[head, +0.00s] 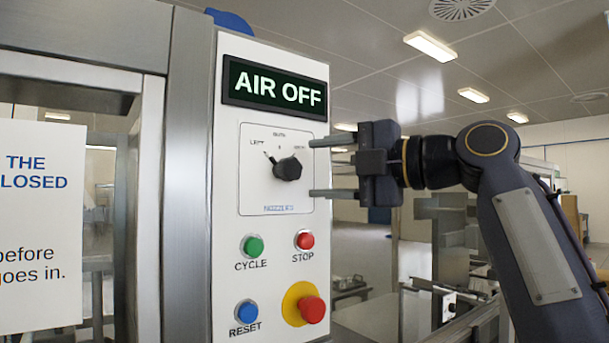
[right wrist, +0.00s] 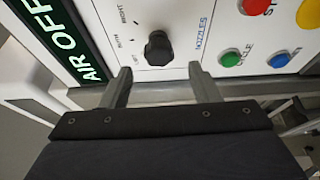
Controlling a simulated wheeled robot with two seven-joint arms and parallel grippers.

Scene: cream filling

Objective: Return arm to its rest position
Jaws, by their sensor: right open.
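My right gripper (head: 322,167) is in front of the control panel (head: 226,215) in the head view, its arm coming in from the right. Its two fingers are spread apart, one above the other, pointing left toward the black nozzle selector knob (head: 288,169). Nothing is held between them. The knob's pointer is turned toward the upper left, at LEFT. In the right wrist view the open fingers (right wrist: 160,88) lie below the knob (right wrist: 158,48), with the knob between their lines and apart from them. My left gripper is not in view.
A display (head: 274,90) reads AIR OFF. Below the knob are green CYCLE (head: 253,246), red STOP (head: 305,240), blue RESET (head: 247,312) and a red emergency button (head: 311,309) on yellow. A framed door with a white notice (head: 40,225) is at left.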

